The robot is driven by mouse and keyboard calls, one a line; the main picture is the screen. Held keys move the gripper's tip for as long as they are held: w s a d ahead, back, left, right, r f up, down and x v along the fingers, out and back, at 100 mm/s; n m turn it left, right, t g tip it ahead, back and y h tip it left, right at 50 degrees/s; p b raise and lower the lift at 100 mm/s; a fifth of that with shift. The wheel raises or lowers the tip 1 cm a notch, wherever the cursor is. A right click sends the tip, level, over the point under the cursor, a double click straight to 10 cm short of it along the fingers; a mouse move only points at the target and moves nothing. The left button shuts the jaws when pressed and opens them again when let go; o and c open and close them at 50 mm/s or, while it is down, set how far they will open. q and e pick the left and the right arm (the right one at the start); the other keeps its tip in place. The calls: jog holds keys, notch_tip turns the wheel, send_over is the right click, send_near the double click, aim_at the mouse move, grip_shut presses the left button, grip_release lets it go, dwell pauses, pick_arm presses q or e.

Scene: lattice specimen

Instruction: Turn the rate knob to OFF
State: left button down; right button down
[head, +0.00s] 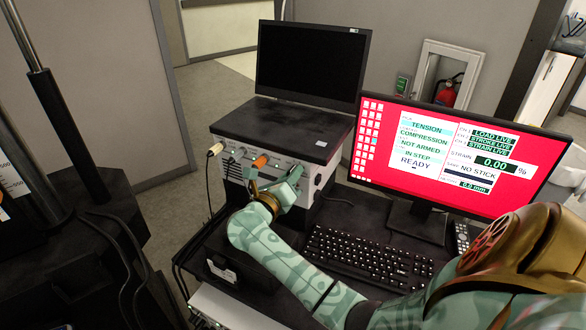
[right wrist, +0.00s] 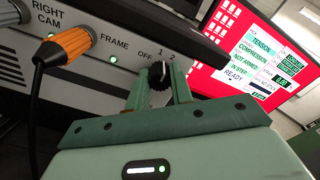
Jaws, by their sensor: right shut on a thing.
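The rate knob (right wrist: 158,76) is a small black ribbed knob on the pale front panel of a box, below the marks OFF, 1 and 2 in the right wrist view. My right gripper (right wrist: 158,84) is shut on it, one green finger on each side. The knob's pointer is too small to read for certain. In the head view my right gripper (head: 291,180) is against the front of the box (head: 312,190) and hides the knob. My left gripper is not in view.
An orange plug (right wrist: 66,46) with a black cable sticks out of the panel, left of the knob; it also shows in the head view (head: 260,160). A dark monitor (head: 312,60) stands on the box. A lit red screen (head: 460,155) and a keyboard (head: 368,258) are to the right.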

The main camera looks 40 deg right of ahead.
jog(key=shift+n+p, duration=4.9)
jog(key=shift+n, duration=1.4)
jog(key=shift+f, duration=0.1)
jog(key=c, duration=1.2)
grip_release()
jog(key=shift+c, duration=0.2)
jog(key=shift+a, duration=0.15)
